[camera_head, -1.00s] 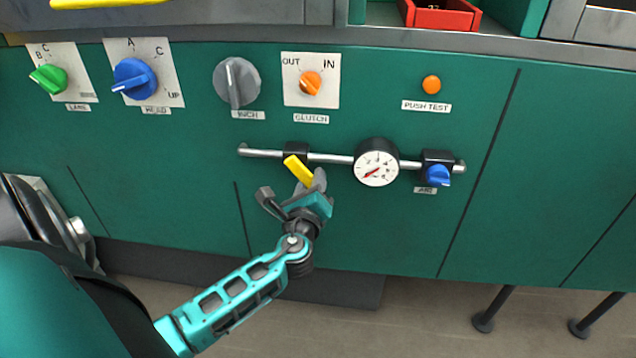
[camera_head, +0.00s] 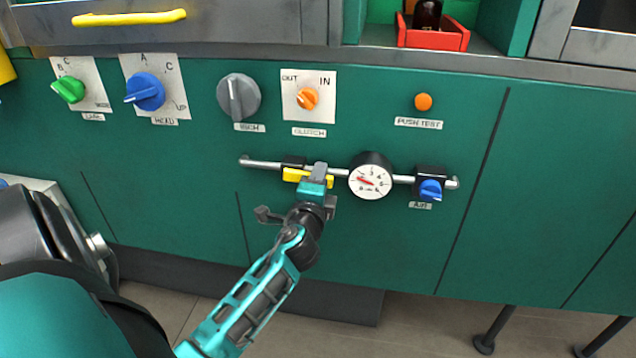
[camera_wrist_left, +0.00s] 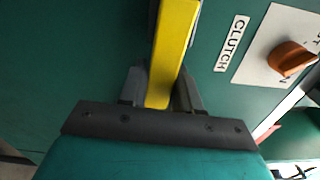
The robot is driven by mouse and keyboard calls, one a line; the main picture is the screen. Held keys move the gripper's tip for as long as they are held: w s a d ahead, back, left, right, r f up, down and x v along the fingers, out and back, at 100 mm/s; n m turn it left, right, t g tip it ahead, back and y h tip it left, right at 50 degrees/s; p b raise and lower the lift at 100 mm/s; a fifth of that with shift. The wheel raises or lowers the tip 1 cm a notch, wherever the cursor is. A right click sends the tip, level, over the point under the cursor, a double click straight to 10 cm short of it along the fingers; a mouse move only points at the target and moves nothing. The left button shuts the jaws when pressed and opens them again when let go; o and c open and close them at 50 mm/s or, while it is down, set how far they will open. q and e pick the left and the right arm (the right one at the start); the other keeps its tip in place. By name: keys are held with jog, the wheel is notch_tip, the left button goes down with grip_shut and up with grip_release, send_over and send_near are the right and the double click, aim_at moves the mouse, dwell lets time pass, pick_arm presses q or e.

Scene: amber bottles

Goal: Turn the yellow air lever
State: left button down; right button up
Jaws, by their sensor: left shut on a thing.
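The yellow air lever (camera_head: 292,175) sits on the left part of the silver pipe (camera_head: 257,162), over a black valve block, and lies roughly along the pipe. My left gripper (camera_head: 319,174) is shut on its right end and hides part of it. In the left wrist view the yellow lever (camera_wrist_left: 174,50) runs between the two fingers (camera_wrist_left: 160,88). A round white gauge (camera_head: 370,181) with a red needle pointing left and slightly up is just right of the gripper. My right gripper is not in view.
A blue knob (camera_head: 430,190) ends the pipe at the right. Above are the orange clutch knob (camera_head: 307,98), the grey inch knob (camera_head: 238,97) and the orange push-test button (camera_head: 423,102). The green panel below the pipe is clear.

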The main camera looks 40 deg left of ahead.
pick_arm(q)
jog(key=shift+r+n, duration=0.25)
jog(key=shift+n, duration=0.25)
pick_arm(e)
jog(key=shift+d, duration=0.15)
pick_arm(q)
jog(key=c, duration=0.9)
grip_release()
